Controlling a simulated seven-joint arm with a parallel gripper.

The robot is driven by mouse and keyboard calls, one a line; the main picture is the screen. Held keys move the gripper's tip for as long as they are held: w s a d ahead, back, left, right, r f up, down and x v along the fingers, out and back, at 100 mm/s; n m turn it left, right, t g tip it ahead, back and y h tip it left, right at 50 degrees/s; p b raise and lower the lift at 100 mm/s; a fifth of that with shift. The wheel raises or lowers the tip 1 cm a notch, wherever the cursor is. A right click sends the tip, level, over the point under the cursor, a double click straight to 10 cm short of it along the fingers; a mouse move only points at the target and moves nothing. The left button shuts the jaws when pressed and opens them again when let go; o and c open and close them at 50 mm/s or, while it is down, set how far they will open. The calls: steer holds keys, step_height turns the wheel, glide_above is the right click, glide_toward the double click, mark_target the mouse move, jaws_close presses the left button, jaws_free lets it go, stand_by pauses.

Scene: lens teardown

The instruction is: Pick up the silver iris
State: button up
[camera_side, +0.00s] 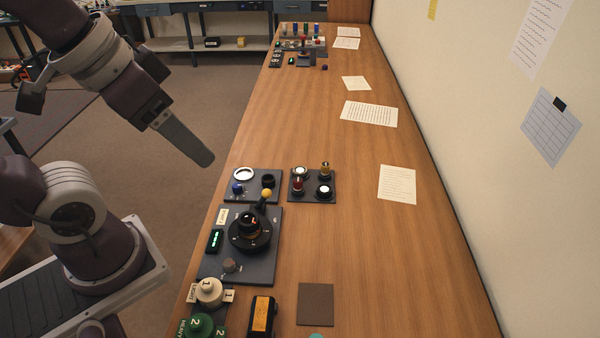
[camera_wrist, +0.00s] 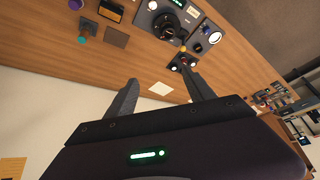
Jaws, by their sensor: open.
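A pale silver-white ring (camera_side: 244,174), which may be the silver iris, lies on a dark tray (camera_side: 262,196) on the bench. A blue knob-like part (camera_side: 237,187) and a black cylinder (camera_side: 268,181) share that tray. A pale ring also shows in the wrist view (camera_wrist: 215,38); I cannot tell for sure that it is the iris. My gripper (camera_side: 204,158) hangs in the air to the left of and above this tray, apart from everything. In the wrist view my gripper (camera_wrist: 161,79) has its two fingers spread, with nothing between them.
A second dark tray (camera_side: 313,195) beside it holds several small parts. A black box (camera_side: 262,315) and knobs are nearer. Papers (camera_side: 397,185) lie along the wall; the bench's middle is clear.

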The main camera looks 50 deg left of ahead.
steer(key=w+a+r+m+g, duration=0.1)
steer(key=w+a+r, duration=0.1)
steer(key=w, duration=0.8)
steer(key=m+g, duration=0.4)
glide_above(301, 169)
step_height(301, 169, down, 24)
steer(key=f, duration=0.1)
steer(key=shift+m, duration=0.4)
step_height(301, 169, down, 10)
steer(key=shift+r, duration=0.15)
steer(key=shift+c, duration=0.4)
steer(key=shift+r, duration=0.1)
jaws_close()
